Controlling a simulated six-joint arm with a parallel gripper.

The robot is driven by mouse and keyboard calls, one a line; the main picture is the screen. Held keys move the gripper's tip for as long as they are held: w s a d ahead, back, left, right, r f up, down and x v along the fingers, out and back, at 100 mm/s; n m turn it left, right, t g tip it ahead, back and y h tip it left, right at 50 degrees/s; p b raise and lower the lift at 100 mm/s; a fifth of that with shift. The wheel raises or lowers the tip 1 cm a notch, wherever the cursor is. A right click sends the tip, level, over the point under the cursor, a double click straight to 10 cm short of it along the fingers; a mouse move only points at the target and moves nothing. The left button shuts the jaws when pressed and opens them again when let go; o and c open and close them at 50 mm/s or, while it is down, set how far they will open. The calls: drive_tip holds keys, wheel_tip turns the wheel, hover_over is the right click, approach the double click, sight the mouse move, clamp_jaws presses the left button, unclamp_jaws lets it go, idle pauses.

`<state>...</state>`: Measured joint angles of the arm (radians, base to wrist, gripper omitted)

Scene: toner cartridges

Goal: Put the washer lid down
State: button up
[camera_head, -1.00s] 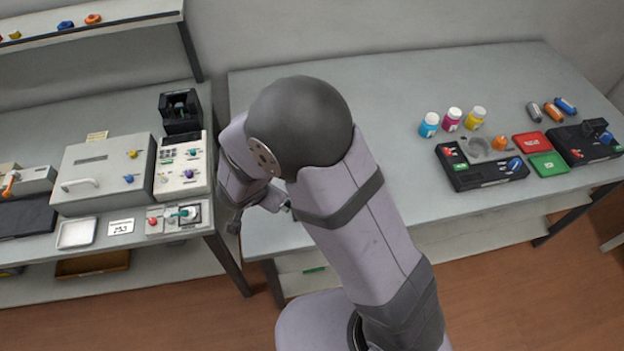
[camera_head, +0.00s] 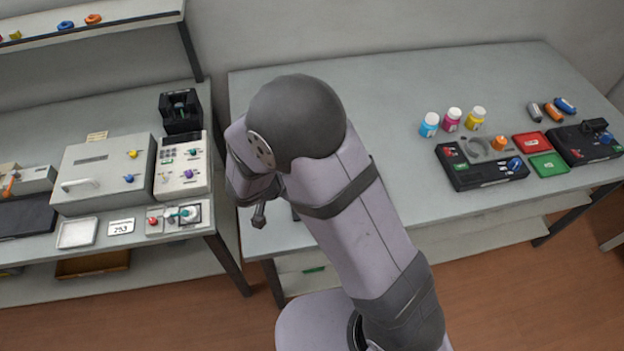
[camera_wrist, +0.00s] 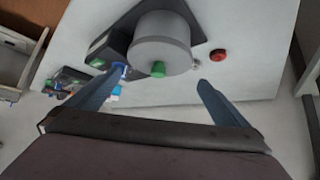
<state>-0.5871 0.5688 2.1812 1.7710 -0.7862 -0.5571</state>
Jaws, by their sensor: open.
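In the wrist view, a grey round drum, which looks like the washer (camera_wrist: 160,24), sits on a dark base. Its pale round lid (camera_wrist: 143,53) faces me and appears to rest on the drum, with a green knob (camera_wrist: 158,69) sticking out towards me. My gripper (camera_wrist: 162,76) is open. Its two blue-grey fingers stand apart on either side of the knob, with no visible contact. In the head view my own arm covers the washer and most of the gripper; only a dark corner of a base shows beside the arm.
A red button (camera_wrist: 218,55) is beside the washer. Toner bottles (camera_head: 452,119), a black tray (camera_head: 484,176) and red and green pads stand on the right of the table (camera_head: 400,85). A left bench holds a grey box (camera_head: 100,172) and a control panel (camera_head: 182,165).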

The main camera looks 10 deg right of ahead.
drive_tip(key=shift+p+x, duration=0.3)
drive_tip(key=shift+x, duration=2.2)
drive_tip(key=shift+s+d, duration=0.1)
drive_tip(key=shift+d, duration=0.05)
drive_tip(key=c, duration=0.9)
drive_tip(key=shift+r+p, duration=0.4)
drive_tip(key=shift+r, duration=4.65)
drive_tip(key=shift+c, duration=0.2)
